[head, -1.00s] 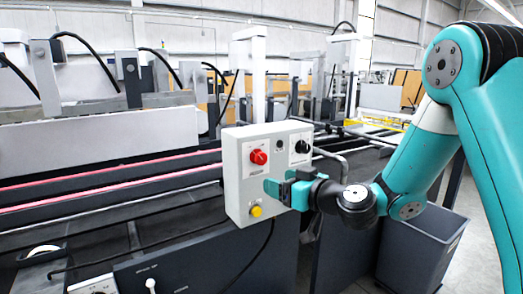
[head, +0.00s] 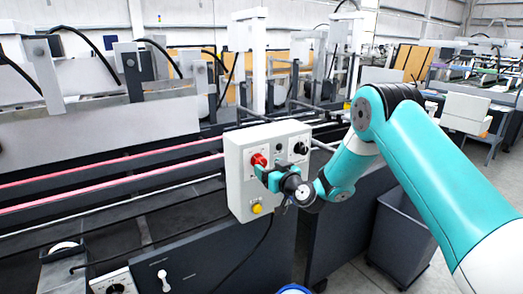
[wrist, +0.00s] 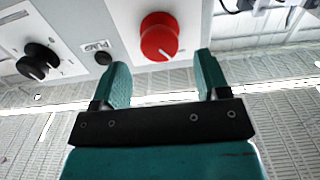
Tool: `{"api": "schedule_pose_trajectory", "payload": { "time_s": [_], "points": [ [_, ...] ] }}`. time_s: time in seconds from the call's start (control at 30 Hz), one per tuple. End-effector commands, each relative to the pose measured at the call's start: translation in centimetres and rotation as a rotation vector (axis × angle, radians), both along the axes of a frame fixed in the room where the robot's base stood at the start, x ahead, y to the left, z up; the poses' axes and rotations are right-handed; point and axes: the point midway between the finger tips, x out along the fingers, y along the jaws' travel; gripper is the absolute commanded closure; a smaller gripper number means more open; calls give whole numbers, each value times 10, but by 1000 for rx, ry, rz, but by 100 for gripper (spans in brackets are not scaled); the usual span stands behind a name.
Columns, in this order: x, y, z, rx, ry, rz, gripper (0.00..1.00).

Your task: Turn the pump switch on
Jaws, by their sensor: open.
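A pale grey control box (head: 238,200) stands at the front of the machine. On it are a red rotary knob (head: 259,160), a black rotary knob (head: 300,148) and a yellow button (head: 256,208). The black knob (wrist: 38,62) is off to the left there.
A lower panel with a white lever (head: 163,275) and a white dial plate (head: 115,282) sits below left. Pink-red rails (head: 110,177) run along the machine. A grey bin (head: 400,235) stands right of the box. A black cable hangs below the box.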

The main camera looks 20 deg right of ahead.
Motion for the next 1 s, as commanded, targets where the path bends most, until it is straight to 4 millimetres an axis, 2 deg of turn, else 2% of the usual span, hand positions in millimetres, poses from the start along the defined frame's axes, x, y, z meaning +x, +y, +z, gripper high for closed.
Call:
{"api": "schedule_pose_trajectory", "payload": {
  "time_s": [0.03, 0.1, 0.3, 0.67, 0.7, 0.9, 1.0],
  "points": [
    [9, 4, 6, -1, 0, 3, 31],
    [20, 8, 6, -1, -1, 1, 31],
    [39, 13, 2, 1, 0, 1, 31],
    [45, 15, -1, 2, 1, -1, 31],
    [45, 15, -1, 1, 0, -1, 34],
    [45, 14, 0, 1, 0, -1, 79],
    [45, 14, 0, 1, 0, -1, 79]
  ]
}}
